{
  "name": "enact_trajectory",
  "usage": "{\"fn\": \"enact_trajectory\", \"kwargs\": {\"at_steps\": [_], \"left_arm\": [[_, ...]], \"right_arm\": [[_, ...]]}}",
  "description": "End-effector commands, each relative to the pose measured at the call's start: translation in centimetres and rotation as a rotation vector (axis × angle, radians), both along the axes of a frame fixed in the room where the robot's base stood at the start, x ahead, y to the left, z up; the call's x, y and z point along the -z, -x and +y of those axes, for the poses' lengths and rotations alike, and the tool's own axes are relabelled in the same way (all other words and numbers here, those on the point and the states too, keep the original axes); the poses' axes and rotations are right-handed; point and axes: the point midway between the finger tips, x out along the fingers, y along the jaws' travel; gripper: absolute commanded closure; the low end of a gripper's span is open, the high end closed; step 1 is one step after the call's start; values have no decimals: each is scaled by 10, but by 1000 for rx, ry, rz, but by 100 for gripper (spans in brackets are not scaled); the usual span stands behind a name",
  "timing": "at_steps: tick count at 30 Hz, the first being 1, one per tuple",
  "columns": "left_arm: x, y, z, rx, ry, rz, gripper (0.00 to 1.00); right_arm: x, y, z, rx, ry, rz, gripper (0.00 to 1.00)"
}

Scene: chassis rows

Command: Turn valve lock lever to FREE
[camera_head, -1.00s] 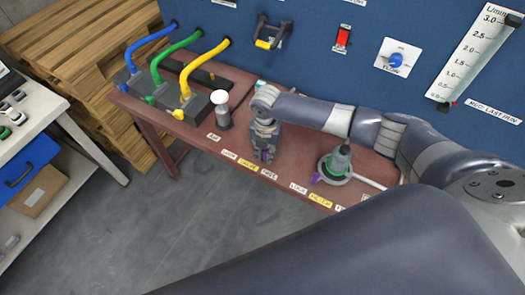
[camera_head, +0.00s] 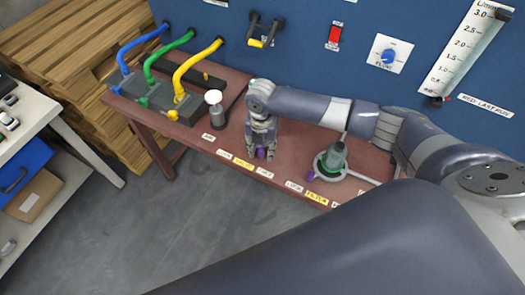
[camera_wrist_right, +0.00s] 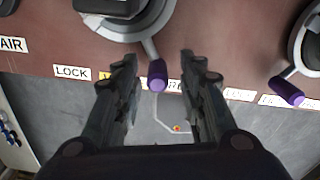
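The valve lock lever is a grey arm with a purple tip (camera_wrist_right: 157,75), reaching from a round grey base (camera_wrist_right: 125,22) at the top of the right wrist view. Its tip lies over the start of the FREE label (camera_wrist_right: 178,86), past the LOCK label (camera_wrist_right: 72,72) and the partly hidden yellow label. My right gripper (camera_wrist_right: 158,62) is open, with one finger on each side of the lever and visible gaps to both. In the head view my right gripper (camera_head: 262,140) points down over the lever at the table's front edge. My left gripper is not in view.
A similar filter lever (camera_head: 332,165) with a purple tip stands to the right. A white-topped cylinder (camera_head: 215,108) stands to the left. Blue, green and yellow hoses (camera_head: 198,60) and a blue panel (camera_head: 310,70) are behind. Grey floor is clear in front.

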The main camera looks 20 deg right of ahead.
Motion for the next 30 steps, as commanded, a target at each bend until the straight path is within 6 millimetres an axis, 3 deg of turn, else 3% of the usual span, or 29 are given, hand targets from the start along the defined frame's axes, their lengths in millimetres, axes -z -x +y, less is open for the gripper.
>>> {"fn": "enact_trajectory", "kwargs": {"at_steps": [6,13,19,30], "left_arm": [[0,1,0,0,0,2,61],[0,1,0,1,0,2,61],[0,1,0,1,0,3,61],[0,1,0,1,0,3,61]], "right_arm": [[-49,-1,-2,0,2,-5,63],[-88,0,-3,3,1,0,63],[-101,1,-3,4,3,1,63],[-102,1,-3,4,2,2,63]]}}
